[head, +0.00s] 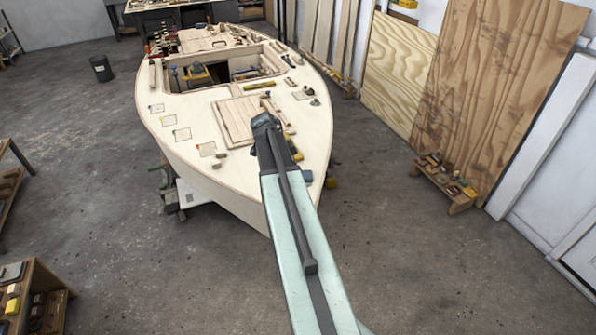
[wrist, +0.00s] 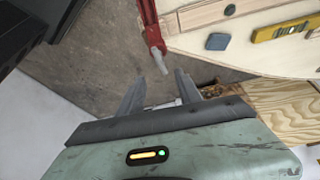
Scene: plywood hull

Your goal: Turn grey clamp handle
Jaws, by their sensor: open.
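In the wrist view a red clamp (wrist: 151,26) comes down from the top edge beside the pale hull edge. Its short grey handle (wrist: 160,62) points down toward my gripper (wrist: 160,75). My gripper is open, with one dark finger on each side of the space just below the handle's tip. Nothing is held between the fingers, and whether the tip lies level with them is hard to judge. In the head view my arm reaches over the near part of the deck, and I cannot make out the clamp there.
The plywood hull (head: 178,135) carries many small tools and has an open hatch. In the wrist view a yellow level (wrist: 283,30) and a blue-grey pad (wrist: 217,41) lie on the hull. A low bench (head: 462,203) with small items stands right. The floor left is mostly clear.

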